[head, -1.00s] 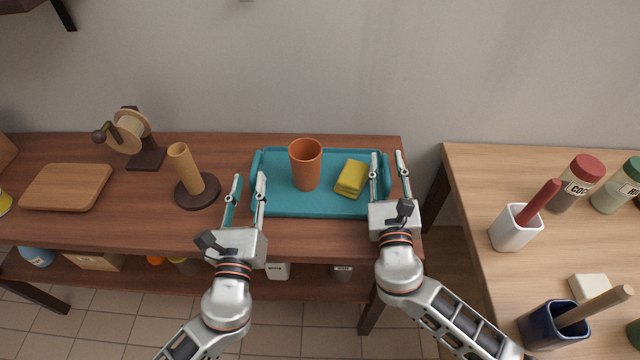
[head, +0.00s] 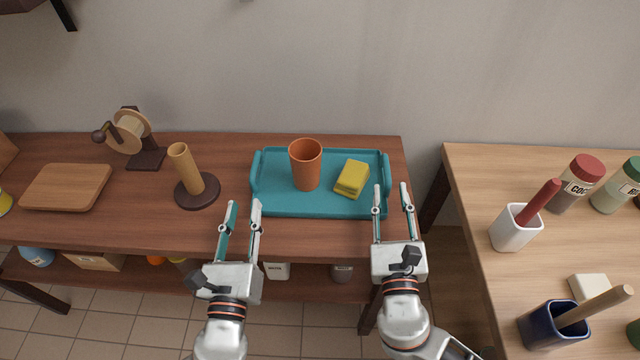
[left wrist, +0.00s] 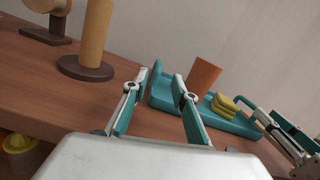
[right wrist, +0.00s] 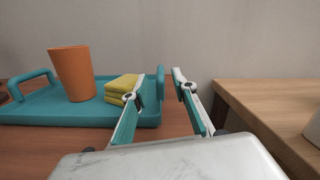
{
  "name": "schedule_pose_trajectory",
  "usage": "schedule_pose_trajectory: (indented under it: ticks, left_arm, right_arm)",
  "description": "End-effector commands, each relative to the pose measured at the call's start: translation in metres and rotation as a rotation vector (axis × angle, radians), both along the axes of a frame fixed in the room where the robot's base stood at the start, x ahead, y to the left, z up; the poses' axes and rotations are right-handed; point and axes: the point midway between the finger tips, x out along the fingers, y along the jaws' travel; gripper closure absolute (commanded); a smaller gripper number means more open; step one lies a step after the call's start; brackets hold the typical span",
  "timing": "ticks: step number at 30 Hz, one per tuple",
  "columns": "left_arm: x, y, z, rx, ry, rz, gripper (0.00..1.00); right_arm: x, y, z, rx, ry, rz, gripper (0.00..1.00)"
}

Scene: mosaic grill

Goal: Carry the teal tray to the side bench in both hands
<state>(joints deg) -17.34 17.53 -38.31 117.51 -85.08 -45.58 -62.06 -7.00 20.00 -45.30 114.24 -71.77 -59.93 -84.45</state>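The teal tray (head: 320,207) lies flat on the dark wooden bench, with a raised handle at each short end. An orange cup (head: 306,165) stands upright on it, and folded yellow cloths (head: 352,178) lie to the cup's right. My left gripper (head: 241,217) is open and empty, in front of the tray's left end. My right gripper (head: 391,199) is open and empty, close to the tray's front right corner. In the right wrist view the right handle (right wrist: 160,83) shows beyond the open fingers. In the left wrist view the tray (left wrist: 165,95) shows beyond the fingers.
A lighter wooden bench (head: 465,175) stands to the right across a gap, with jars and utensil pots; its near left part is bare. Left of the tray are a wooden post on a round base (head: 197,190), a spool stand (head: 147,157) and a board (head: 66,187).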

Motion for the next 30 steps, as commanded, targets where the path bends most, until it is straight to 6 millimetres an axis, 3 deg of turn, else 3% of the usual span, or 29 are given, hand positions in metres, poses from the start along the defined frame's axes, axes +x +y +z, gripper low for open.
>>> schedule_pose_trajectory:
  ticks: [3,9,30]
  left_arm:
    - [0.0,0.0,0.0,0.0,0.0,0.0,0.73]
    - [0.0,0.0,0.0,0.0,0.0,0.0,0.73]
    - [0.0,0.0,0.0,0.0,0.0,0.0,0.73]
  right_arm:
    - [-0.019,0.001,-0.002,0.0,0.002,0.002,0.73]
    - [-0.034,0.002,-0.003,0.001,-0.001,0.0,0.73]
    - [-0.035,0.002,-0.003,0.0,0.0,0.001,0.73]
